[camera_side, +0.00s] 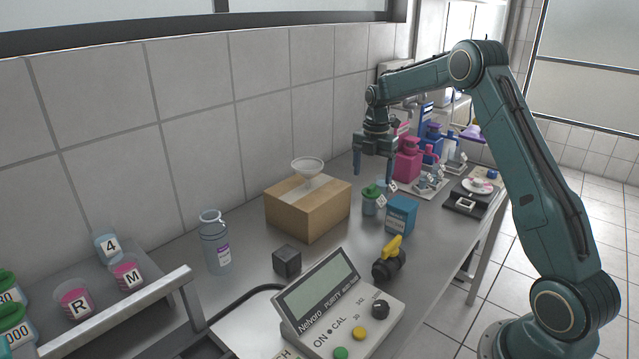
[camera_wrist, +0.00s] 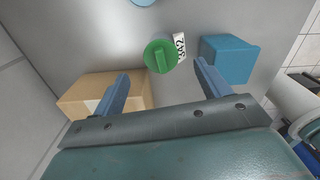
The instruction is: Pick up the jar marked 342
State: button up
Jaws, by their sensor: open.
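A small jar with a green lid (camera_side: 371,192) stands on the bench between the cardboard box and a blue box. In the wrist view its round lid (camera_wrist: 160,56) has a raised ridge, and a white label tag (camera_wrist: 180,46) beside it seems to read 342, at a slant. My gripper (camera_side: 373,169) is open and empty, pointing down above the jar. In the wrist view the lid lies between the lines of my two fingers (camera_wrist: 161,72), a little beyond their tips and apart from them.
A blue box (camera_side: 400,216) stands close on the right, also in the wrist view (camera_wrist: 229,59). Pink bottles (camera_side: 408,160) stand behind. A yellow-black valve (camera_side: 390,258) lies in front.

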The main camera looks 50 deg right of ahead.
aim_at(372, 186)
jog(key=shift+s+f, duration=0.1)
jog(key=shift+f, duration=2.45)
grip_shut()
